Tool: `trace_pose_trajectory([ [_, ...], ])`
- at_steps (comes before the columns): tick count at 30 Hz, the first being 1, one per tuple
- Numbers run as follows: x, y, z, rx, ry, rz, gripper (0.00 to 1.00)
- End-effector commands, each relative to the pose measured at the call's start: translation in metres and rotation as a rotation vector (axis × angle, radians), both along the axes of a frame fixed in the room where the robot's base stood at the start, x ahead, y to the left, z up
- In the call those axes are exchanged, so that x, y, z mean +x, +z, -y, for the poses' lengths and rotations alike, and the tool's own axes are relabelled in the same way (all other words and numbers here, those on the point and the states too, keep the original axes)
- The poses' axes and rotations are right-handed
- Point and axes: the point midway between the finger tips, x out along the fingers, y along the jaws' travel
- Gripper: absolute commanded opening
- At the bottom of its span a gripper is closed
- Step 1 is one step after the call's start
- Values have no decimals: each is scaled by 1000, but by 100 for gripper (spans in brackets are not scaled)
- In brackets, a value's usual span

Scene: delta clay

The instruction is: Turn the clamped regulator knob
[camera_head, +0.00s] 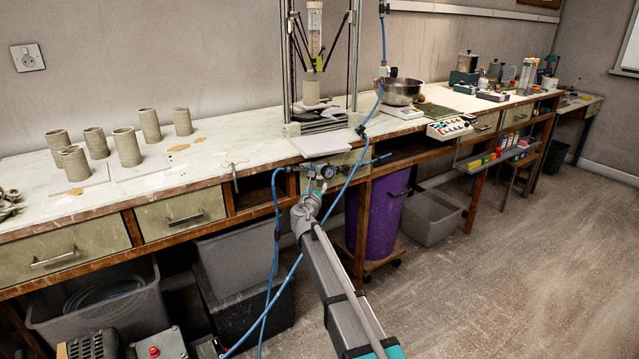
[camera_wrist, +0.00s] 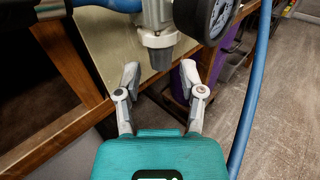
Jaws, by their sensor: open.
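The regulator hangs at the bench's front edge, with a round gauge (camera_head: 328,172) showing in the head view. In the wrist view its grey tapered knob (camera_wrist: 159,39) points down toward my gripper, and the gauge's dark rim (camera_wrist: 207,16) is to its right. My gripper (camera_wrist: 160,76) is open and empty. Its two fingertips sit left and right, just short of the knob's lower end; I see no contact. In the head view my gripper (camera_head: 303,209) is just below the regulator, and the knob is hard to make out there. The clamp cannot be made out clearly.
A blue hose (camera_wrist: 251,105) runs down on the right in the wrist view. Another blue hose (camera_head: 277,235) hangs left of my arm in the head view. The wooden bench edge (camera_wrist: 71,66) is close on the left. A purple bin (camera_head: 377,215) stands under the bench.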

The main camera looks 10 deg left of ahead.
Motion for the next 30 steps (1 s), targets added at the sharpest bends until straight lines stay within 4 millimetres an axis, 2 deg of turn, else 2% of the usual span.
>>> trace_pose_trajectory([
  [1,10,0,0,0,-1,0,51],
  [3,19,0,1,0,0,0,51],
  [9,34,0,3,0,0,0,51],
  [22,37,0,4,0,0,0,51],
  [30,37,0,4,0,0,0,1],
])
